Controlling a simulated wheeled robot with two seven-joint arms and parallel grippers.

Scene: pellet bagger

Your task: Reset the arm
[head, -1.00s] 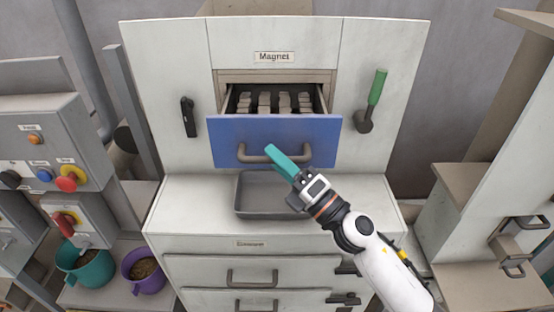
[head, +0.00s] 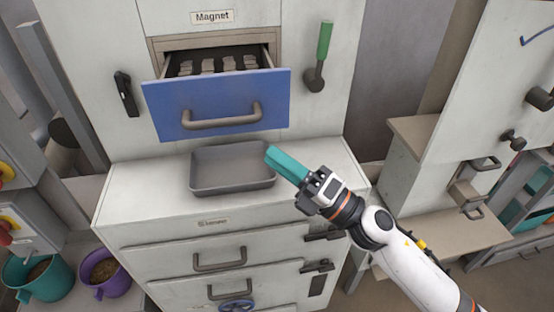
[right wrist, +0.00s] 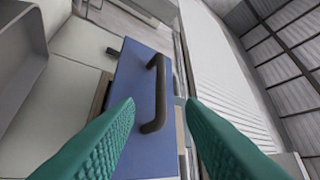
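My right gripper (head: 272,154) with teal fingers is in the head view, in front of the cabinet and to the lower right of the blue drawer (head: 170,108). In the right wrist view its two fingers (right wrist: 161,103) are spread apart with nothing between them. The drawer's brown handle (head: 222,118) is clear of the fingers; it shows beyond them in the right wrist view (right wrist: 159,90). The drawer under the Magnet label (head: 212,17) is pulled out, with dark bars and pale pieces inside. My left gripper is not in view.
A grey tray (head: 232,184) stands on the counter below the drawer, just left of my right gripper. Teal (head: 30,285) and purple (head: 104,280) buckets stand at lower left. A beige ledge (head: 470,235) is at right.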

